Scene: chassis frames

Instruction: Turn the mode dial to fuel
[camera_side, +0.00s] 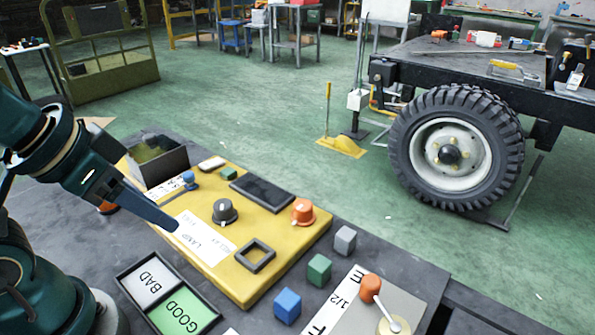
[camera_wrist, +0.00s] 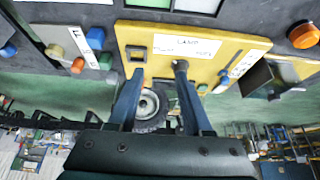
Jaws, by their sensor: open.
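The yellow panel (camera_side: 195,262) lies on the dark table. On it a dark grey dial (camera_side: 224,211) with a white pointer mark stands beside a white label (camera_side: 205,238) reading LAMP, with smaller print I cannot fully read. In the wrist view a dark round knob (camera_wrist: 181,65), apparently this dial, shows at the right fingertip; whether they touch I cannot tell. My gripper (camera_side: 174,226) is open and empty, with its fingertips low by the label, left of the dial in the side view. In the wrist view my gripper (camera_wrist: 159,76) has its fingers apart over the panel.
The panel also bears an orange knob (camera_side: 302,211), a square frame (camera_side: 241,262), a dark screen (camera_side: 262,192) and a blue-tipped lever (camera_side: 188,178). An open dark box (camera_side: 160,176) stands behind. Blue (camera_side: 287,306), green (camera_side: 319,270) and grey (camera_side: 345,240) cubes stand at right.

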